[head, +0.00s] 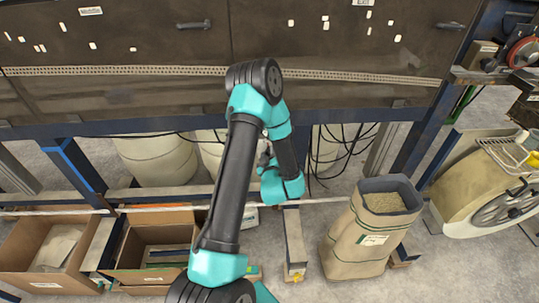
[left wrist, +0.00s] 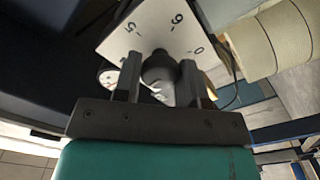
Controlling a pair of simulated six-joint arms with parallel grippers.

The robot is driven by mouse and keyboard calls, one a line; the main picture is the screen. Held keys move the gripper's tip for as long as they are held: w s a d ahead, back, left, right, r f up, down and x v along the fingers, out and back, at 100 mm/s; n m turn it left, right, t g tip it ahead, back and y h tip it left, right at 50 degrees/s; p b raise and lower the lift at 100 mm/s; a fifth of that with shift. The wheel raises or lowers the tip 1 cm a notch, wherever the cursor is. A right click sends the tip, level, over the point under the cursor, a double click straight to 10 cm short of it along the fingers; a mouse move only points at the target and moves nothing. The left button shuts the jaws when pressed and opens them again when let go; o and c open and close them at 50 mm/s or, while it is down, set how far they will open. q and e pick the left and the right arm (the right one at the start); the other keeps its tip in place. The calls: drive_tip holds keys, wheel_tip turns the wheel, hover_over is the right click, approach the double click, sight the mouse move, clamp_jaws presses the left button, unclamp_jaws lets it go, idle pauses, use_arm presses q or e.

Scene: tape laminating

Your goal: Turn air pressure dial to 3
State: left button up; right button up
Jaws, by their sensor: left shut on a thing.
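The air pressure dial's white plate (left wrist: 132,28) shows in the left wrist view, with the printed marks 5, 6 and 0 readable. Its dark round knob (left wrist: 158,66) stands in front of the plate. My left gripper (left wrist: 160,78) has one finger on each side of the knob and is shut on it. The knob's pointer is not clear, so its setting cannot be read. In the head view my left arm reaches in from the bottom, and its links hide most of the gripper and the dial. My right gripper is not in view.
A dark machine panel (head: 130,95) spans the back. Below it are cardboard boxes (head: 150,277), whitish drums (head: 160,160) and an open paper sack (head: 365,240). A beige wheeled machine (head: 465,185) stands at the right. Cables hang under the frame.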

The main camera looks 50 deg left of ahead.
use_arm(q)
drive_tip(key=shift+n, duration=1.9)
drive_tip(key=o, duration=0.9)
drive_tip(key=shift+d, duration=0.1)
